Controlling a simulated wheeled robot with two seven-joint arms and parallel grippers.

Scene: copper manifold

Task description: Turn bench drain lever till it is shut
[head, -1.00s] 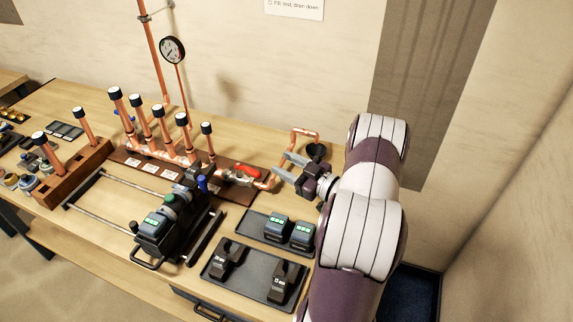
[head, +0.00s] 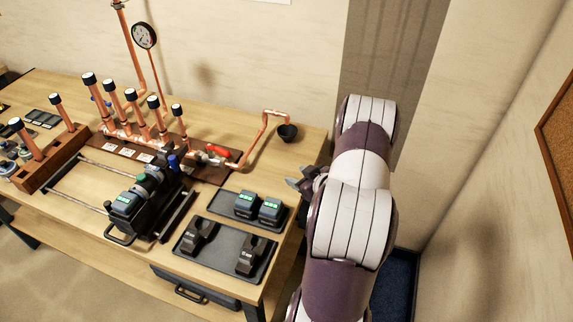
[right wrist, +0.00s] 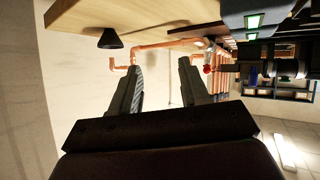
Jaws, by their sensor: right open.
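The red drain lever (head: 217,151) sits on the copper pipe at the right end of the manifold (head: 130,140). It looks to lie roughly along the pipe, though its exact angle is hard to judge. It also shows small in the right wrist view (right wrist: 208,69), beyond the right finger. My right gripper (head: 297,183) is open and empty, at the bench's right edge, clear of the lever and to its right. In the right wrist view its two fingers (right wrist: 160,65) stand apart with nothing between them. My left gripper is out of view.
The outlet pipe (head: 264,128) bends over a black funnel (head: 288,133) between lever and bench edge. Battery packs (head: 258,205) and a dark tray (head: 222,262) with black tools lie in front. A black clamp-like machine (head: 140,200) stands left. A gauge (head: 144,36) rises behind.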

